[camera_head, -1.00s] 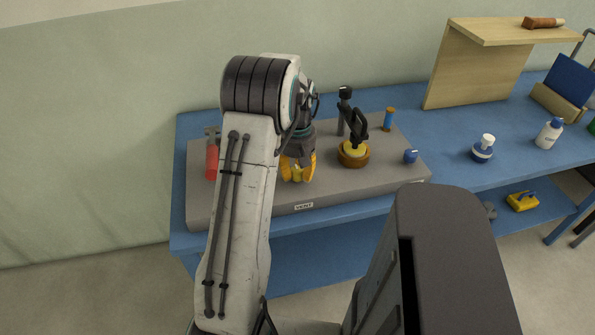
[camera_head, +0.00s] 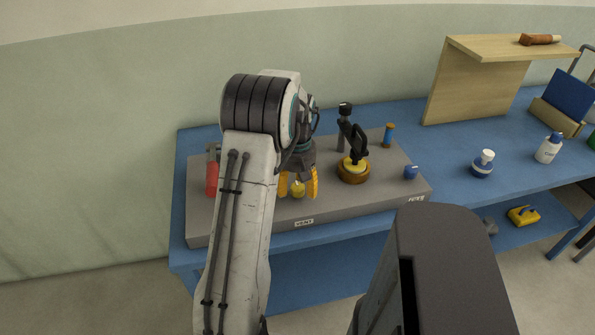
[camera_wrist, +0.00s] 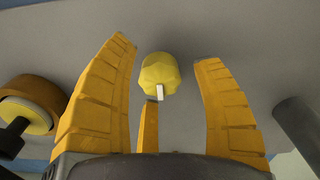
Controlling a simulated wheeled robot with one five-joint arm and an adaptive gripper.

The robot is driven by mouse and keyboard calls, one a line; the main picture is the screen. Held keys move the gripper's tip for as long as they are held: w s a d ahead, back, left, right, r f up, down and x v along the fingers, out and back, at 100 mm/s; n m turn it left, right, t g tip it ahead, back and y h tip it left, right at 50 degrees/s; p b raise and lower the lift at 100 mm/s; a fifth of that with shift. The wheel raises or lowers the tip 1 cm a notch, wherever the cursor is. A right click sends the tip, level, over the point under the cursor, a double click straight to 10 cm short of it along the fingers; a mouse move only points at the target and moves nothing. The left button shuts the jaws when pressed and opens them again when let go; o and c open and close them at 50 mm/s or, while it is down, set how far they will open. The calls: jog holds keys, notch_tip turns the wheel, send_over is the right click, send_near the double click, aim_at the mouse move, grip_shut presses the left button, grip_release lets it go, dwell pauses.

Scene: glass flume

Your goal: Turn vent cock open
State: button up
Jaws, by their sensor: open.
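The vent cock is a small faceted yellow knob (camera_head: 298,189) on the grey slab (camera_head: 350,201), behind a label reading VENT (camera_head: 304,223). The wrist view shows the knob (camera_wrist: 160,72) with a short white mark on its lower edge. My gripper (camera_head: 299,183) points down over it with orange-yellow fingers. In the wrist view my gripper (camera_wrist: 168,52) is open, with one finger left and one right of the knob and clear gaps on both sides. A third finger shows below the knob. Nothing is held.
Right of my gripper stand a brown-and-yellow round base with a black handle (camera_head: 354,170), a blue knob (camera_head: 411,172) and an orange-topped blue cylinder (camera_head: 389,135). A red-handled tool (camera_head: 212,174) lies left. Bottles (camera_head: 548,148) and a wooden shelf (camera_head: 478,80) stand further right.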

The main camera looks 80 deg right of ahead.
aim_at(298, 186)
notch_tip(298, 186, up, 11)
jog(key=shift+r, duration=0.2)
dwell(0.3)
jog(key=shift+s, duration=0.1)
dwell(0.7)
